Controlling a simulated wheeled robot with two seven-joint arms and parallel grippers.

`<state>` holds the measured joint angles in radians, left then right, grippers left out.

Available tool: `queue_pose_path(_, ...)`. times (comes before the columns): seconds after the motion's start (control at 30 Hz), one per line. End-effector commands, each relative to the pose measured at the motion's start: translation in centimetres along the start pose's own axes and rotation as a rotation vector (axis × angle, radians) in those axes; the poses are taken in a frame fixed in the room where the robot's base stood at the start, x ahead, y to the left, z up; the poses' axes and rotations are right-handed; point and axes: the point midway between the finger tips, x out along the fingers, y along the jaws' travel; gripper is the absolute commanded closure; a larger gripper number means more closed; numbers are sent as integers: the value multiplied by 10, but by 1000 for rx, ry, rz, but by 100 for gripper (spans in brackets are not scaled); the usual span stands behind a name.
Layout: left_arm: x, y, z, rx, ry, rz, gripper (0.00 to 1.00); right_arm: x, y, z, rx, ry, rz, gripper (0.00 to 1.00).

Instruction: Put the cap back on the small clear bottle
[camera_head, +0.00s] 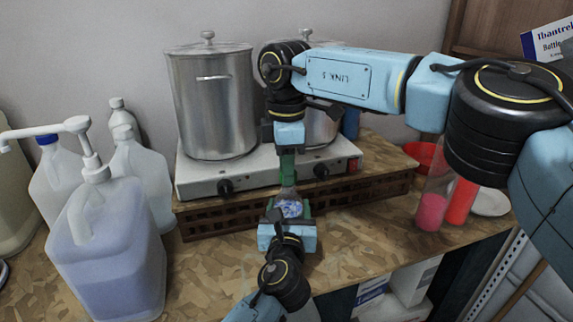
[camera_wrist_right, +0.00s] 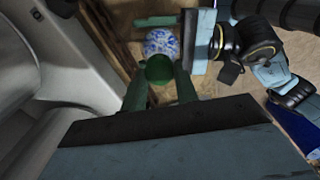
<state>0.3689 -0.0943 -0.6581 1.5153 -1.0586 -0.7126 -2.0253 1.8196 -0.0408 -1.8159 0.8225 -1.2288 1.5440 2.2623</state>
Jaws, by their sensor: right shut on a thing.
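The small clear bottle (camera_head: 289,207), with a blue-and-white patterned label, is near the front of the stove. It also shows in the right wrist view (camera_wrist_right: 161,43). My left gripper (camera_head: 289,212) comes up from the bottom of the head view, its fingers on either side of the bottle, shut on it. My right gripper (camera_head: 287,175) points down right above the bottle. In the right wrist view it is shut on the green cap (camera_wrist_right: 160,69), which lines up with the bottle. Whether cap and bottle touch, I cannot tell.
A steel stove (camera_head: 262,172) on a brown crate (camera_head: 225,219) carries a lidded pot (camera_head: 213,105) and another behind my right arm. A pump jug (camera_head: 108,250) and other jugs stand left. Pink-red containers (camera_head: 431,211), a red bowl (camera_head: 424,153) and a white plate (camera_head: 491,203) stand right.

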Motion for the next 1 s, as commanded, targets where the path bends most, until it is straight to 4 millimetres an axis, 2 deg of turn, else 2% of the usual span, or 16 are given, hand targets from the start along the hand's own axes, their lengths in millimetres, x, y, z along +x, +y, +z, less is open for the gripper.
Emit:
queue_pose_path(0.43, 0, 0, 0, 0, 1, 0, 82, 10, 0, 0, 0, 0, -1, 91)
queue_pose_path(0.47, 0, 0, 0, 0, 1, 0, 100, 9, 0, 0, 0, 0, -1, 91)
queue_pose_path(0.57, 0, 0, 0, 0, 1, 0, 100, 9, 0, 0, 25, -1, -1, 91)
queue_pose_path(0.67, 0, 0, 0, 0, 1, 0, 100, 9, 0, 0, 127, -3, 0, 91)
queue_pose_path(0.9, 0, 0, 0, 0, 1, 0, 100, 9, 1, -1, 585, -19, 1, 91)
queue_pose_path(1.0, 0, 0, 0, 0, 1, 0, 100, 10, 0, -2, 697, -24, -2, 91)
